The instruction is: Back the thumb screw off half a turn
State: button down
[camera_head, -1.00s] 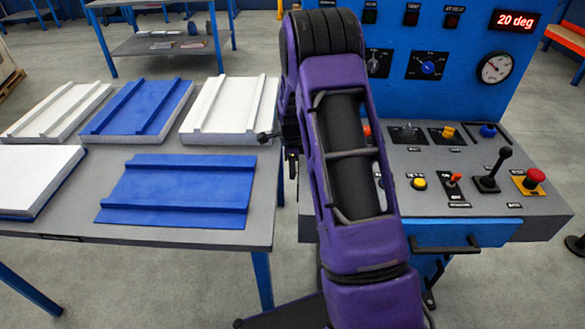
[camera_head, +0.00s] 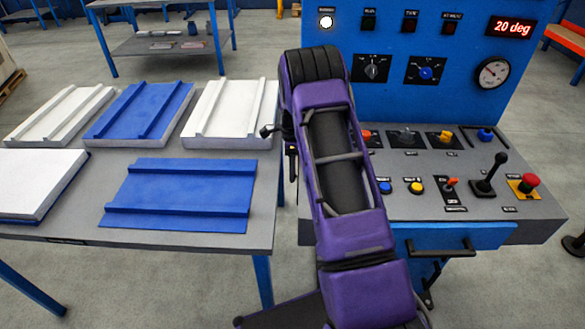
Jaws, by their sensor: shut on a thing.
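My purple arm stands in the middle of the view, in front of the left part of the control console, and hides what is behind it. My gripper does not show; it is hidden behind the arm, and so are its jaws and anything in them. I cannot pick out the thumb screw for certain. The display (camera_head: 511,27) reads 20 deg.
The console (camera_head: 480,207) also bears a black lever (camera_head: 491,174), a red mushroom button (camera_head: 529,182) and a yellow button (camera_head: 416,187). A lamp (camera_head: 326,22) glows white. Left of my arm, a table (camera_head: 258,215) holds white and blue panels. Floor shows between table and console.

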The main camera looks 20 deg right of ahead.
jog(key=shift+w+d+f+g+y+b, duration=0.15)
jog(key=shift+g+y+b, duration=0.2)
jog(key=shift+g, duration=0.35)
jog(key=shift+w+a+f+g+y+b, duration=0.15)
jog(key=shift+g+y+b, duration=0.15)
jog(key=shift+g, duration=0.4)
jog(key=shift+d+r, duration=0.1)
jog(key=shift+d, duration=0.05)
jog(key=shift+w+r+g+b, duration=0.1)
jog(key=shift+g+b, duration=0.6)
jog(key=c, duration=0.6)
grip_release()
notch_tip(320, 180, up, 10)
jog(key=shift+p, duration=0.75)
jog(key=shift+y, duration=0.25)
